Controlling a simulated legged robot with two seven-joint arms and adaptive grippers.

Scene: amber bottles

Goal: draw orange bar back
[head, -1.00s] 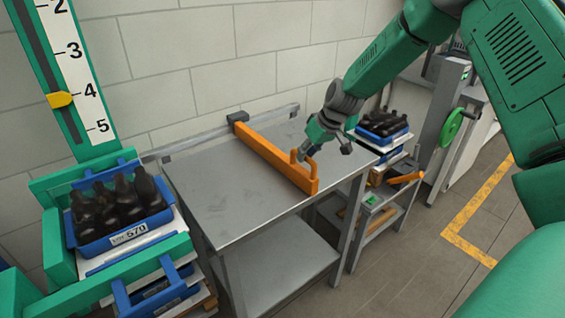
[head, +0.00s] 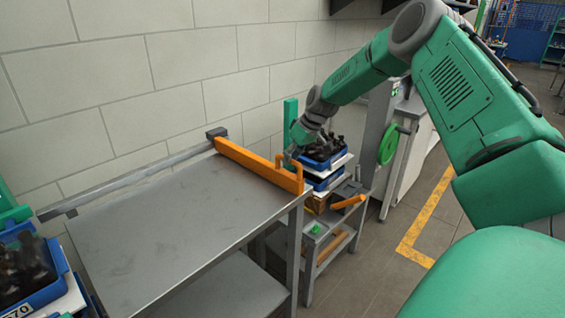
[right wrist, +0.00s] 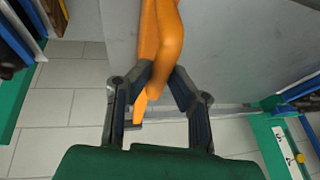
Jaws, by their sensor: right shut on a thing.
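The orange bar (head: 250,165) lies across the grey metal table (head: 160,215), along its right side. Its far end meets a dark block (head: 217,133) on the grey rail (head: 130,178) by the wall. An upright orange handle (head: 297,176) stands at its near end. My right gripper (head: 294,154) is at this handle. In the right wrist view its dark fingers (right wrist: 162,74) are closed around the orange handle (right wrist: 166,52); the exact contact is partly hidden. My left gripper is not in view.
Right of the table, a stack of blue trays (head: 322,160) with dark bottles stands on a low grey stand (head: 325,235). A green handwheel (head: 388,145) is further right. Another blue bottle tray (head: 28,268) is at lower left. The tabletop left of the bar is bare.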

